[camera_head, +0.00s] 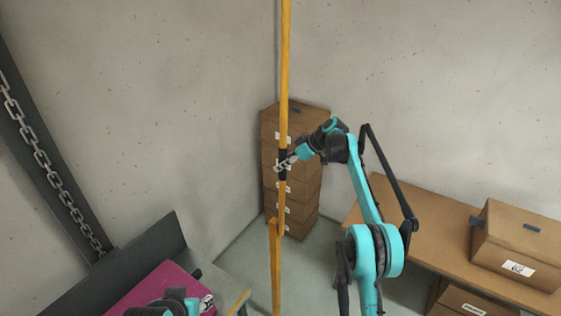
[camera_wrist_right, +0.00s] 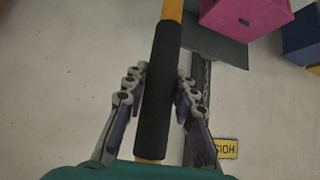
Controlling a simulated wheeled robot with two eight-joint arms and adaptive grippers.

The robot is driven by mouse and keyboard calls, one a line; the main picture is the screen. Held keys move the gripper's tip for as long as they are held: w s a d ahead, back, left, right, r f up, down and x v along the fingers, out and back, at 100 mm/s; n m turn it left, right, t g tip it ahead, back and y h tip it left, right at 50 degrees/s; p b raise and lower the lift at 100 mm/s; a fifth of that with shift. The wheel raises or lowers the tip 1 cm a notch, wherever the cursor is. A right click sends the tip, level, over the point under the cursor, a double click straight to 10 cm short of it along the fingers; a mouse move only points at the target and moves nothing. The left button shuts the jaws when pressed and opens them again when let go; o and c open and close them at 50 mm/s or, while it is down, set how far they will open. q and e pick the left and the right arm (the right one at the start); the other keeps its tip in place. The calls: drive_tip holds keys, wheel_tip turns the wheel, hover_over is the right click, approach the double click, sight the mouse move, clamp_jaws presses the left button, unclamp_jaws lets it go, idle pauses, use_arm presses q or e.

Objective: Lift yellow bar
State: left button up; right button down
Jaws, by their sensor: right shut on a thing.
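The yellow bar (camera_head: 286,60) stands nearly upright in the middle of the head view and runs out of its top edge. It has a black sleeve, and my right gripper (camera_head: 284,163) is shut on the bar at this sleeve. In the right wrist view the black sleeve (camera_wrist_right: 157,95) lies between the two fingers of my right gripper (camera_wrist_right: 160,85). My left gripper (camera_head: 208,303) is low at the left of the head view, beside a magenta surface. Its fingers are too small to read.
Stacked cardboard boxes (camera_head: 307,185) stand behind the bar. A yellow post (camera_head: 276,270) is just below it. A brown table (camera_head: 430,225) with a box (camera_head: 520,245) is at the right. A chain (camera_head: 50,165) hangs along a dark beam at the left. A magenta box (camera_wrist_right: 245,18) shows in the wrist view.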

drive_tip(key=shift+f, duration=0.2)
drive_tip(key=c, duration=1.2)
unclamp_jaws()
drive_tip(key=shift+d, duration=0.1)
drive_tip(key=shift+w+f, duration=0.1)
drive_tip(key=shift+w, duration=0.05)
drive_tip(key=shift+r, duration=0.25)
drive_tip(key=shift+s+d+r, duration=0.2)
drive_tip(key=shift+d+r, duration=0.05)
drive_tip(key=v, duration=1.1)
drive_tip(key=shift+d+f, duration=0.15)
drive_tip(key=shift+d, duration=0.05)
